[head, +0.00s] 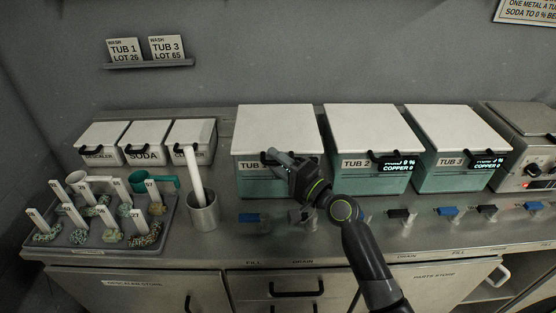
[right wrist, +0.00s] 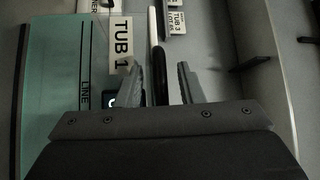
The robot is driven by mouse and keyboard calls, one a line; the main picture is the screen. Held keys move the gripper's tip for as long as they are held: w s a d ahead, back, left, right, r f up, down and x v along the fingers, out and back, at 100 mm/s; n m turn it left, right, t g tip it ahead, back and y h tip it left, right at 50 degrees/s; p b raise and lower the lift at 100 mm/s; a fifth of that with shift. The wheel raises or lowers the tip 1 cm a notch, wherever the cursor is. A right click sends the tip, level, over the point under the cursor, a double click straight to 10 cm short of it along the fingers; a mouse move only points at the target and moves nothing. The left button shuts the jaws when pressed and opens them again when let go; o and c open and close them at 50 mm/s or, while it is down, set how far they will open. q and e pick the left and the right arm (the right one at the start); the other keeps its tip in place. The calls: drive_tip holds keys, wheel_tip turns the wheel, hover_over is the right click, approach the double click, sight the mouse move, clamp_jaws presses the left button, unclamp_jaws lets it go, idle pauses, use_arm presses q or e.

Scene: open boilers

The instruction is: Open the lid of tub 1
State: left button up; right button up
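Tub 1 (head: 250,188) is a teal box with a white lid (head: 275,125) that lies shut on it. A dark handle (head: 264,158) is on the lid's front edge, partly hidden by my right gripper (head: 278,157), which is in front of tub 1. In the right wrist view, the open fingers of this gripper (right wrist: 160,85) stand on either side of the black handle (right wrist: 160,72), with gaps to both. The "TUB 1" label (right wrist: 122,45) and the teal wall (right wrist: 60,100) show beside them. My left gripper is not in view.
Tub 2 (head: 355,183) and tub 3 (head: 450,180) stand to the right, lids shut. A metal cup (head: 203,215) with a white stick, a tray (head: 75,245) of labelled items and three small bins are on the left. Coloured valve handles line the counter's front.

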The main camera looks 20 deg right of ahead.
clamp_jaws()
idle(0.4)
